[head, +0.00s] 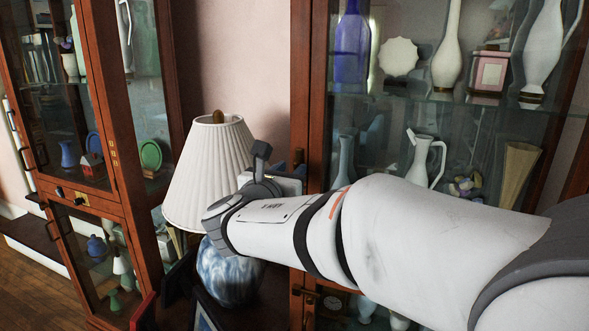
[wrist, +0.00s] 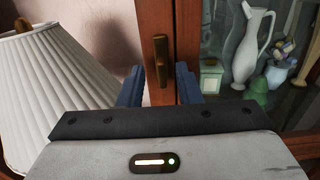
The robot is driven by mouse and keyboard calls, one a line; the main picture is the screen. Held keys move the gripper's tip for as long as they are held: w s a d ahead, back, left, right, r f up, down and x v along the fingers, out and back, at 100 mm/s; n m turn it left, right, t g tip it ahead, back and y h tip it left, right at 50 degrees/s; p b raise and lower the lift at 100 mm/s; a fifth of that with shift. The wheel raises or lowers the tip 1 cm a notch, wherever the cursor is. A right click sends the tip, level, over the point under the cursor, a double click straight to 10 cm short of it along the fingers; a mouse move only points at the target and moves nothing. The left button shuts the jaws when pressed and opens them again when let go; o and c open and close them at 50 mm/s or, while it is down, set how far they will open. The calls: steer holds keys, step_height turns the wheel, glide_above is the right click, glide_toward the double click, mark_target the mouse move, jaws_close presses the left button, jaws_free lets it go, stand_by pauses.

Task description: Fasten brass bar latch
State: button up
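A brass-coloured upright bar (wrist: 160,55) stands on the wooden door frame (wrist: 155,15) of the right cabinet in the wrist view. My gripper (wrist: 159,82) is open, with one blue finger on each side of this frame. The bar lies between and slightly beyond the fingertips, and I see no grip on it. Lower on the same cabinet, a small brass-coloured fitting (head: 302,291) shows below my arm. I cannot tell its exact form.
A pleated lamp (head: 208,165) with a blue-white base stands close to the left of my gripper. The right cabinet's glass (head: 385,120) has vases and a jug (head: 425,160) behind it. Another glazed cabinet (head: 100,170) stands at left. Wooden floor (head: 30,290) shows at lower left.

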steer(key=shift+x, duration=1.15)
steer(key=shift+s+f, duration=0.1)
steer(key=shift+c, duration=0.4)
steer(key=shift+s, duration=0.15)
jaws_close()
